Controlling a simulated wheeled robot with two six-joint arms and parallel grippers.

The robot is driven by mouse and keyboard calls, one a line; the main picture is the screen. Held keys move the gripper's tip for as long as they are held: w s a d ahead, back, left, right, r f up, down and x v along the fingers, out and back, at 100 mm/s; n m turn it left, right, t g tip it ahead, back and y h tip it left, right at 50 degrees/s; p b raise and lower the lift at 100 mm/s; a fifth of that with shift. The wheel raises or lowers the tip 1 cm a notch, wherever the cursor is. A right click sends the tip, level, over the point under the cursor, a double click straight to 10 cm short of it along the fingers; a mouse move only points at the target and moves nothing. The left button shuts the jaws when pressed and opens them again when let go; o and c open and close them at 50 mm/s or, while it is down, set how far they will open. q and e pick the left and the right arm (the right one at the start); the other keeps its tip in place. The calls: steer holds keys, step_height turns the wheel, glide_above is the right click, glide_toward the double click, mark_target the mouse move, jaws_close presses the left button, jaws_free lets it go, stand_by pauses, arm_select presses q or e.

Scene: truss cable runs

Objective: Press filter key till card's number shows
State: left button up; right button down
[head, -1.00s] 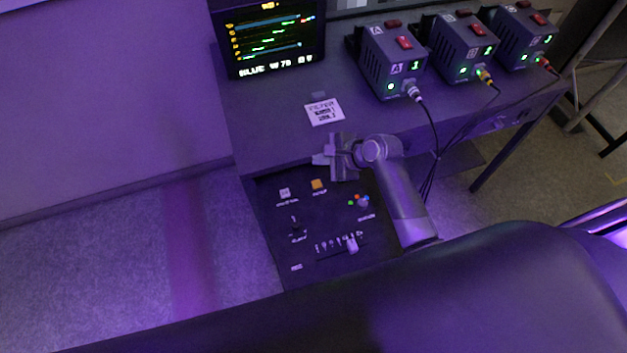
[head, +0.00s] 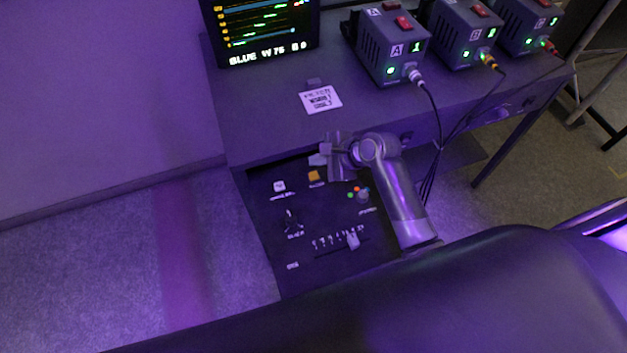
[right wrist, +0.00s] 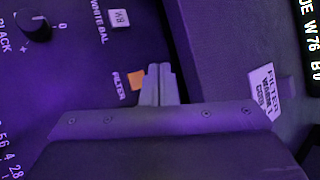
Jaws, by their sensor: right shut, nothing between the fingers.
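The filter key (head: 314,176) is a small orange button on the dark control panel; it also shows, labelled FILTER, in the right wrist view (right wrist: 136,80). My right gripper (head: 321,156) is shut and empty just beyond the key toward the desk; in the right wrist view its fingertips (right wrist: 158,70) are close beside the key. I cannot tell whether they touch anything. The white card (head: 320,99) lies on the desk, also in the right wrist view (right wrist: 265,88); its number is too small to read surely. The monitor (head: 262,30) shows "BLUE W 76 B 0". My left gripper is out of view.
The panel has a white balance key (head: 280,186), a black knob (head: 293,222), coloured buttons (head: 358,192) and a slider (head: 352,240). Several cabled boxes, including box A (head: 392,48), stand on the desk to the right. The desk's front edge overhangs the panel.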

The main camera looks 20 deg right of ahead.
mark_target(318, 177)
steer(key=shift+f+b, duration=0.5)
steer(key=shift+f, duration=0.2)
step_height(318, 177, down, 2)
steer(key=shift+f+b, duration=0.1)
steer(key=shift+b, duration=0.2)
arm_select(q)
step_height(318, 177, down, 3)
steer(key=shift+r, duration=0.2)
arm_select(e)
steer(key=shift+f, duration=0.1)
stand_by(0.8)
steer(key=shift+f, duration=0.25)
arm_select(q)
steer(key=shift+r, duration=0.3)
arm_select(e)
steer(key=shift+f, duration=0.1)
steer(key=shift+f, duration=0.45)
stand_by(0.4)
arm_select(q)
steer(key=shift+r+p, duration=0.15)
steer(key=shift+p, duration=0.3)
arm_select(e)
steer(key=shift+r, duration=0.1)
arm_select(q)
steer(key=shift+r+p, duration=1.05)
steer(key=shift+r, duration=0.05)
arm_select(e)
steer(key=shift+r, duration=0.7)
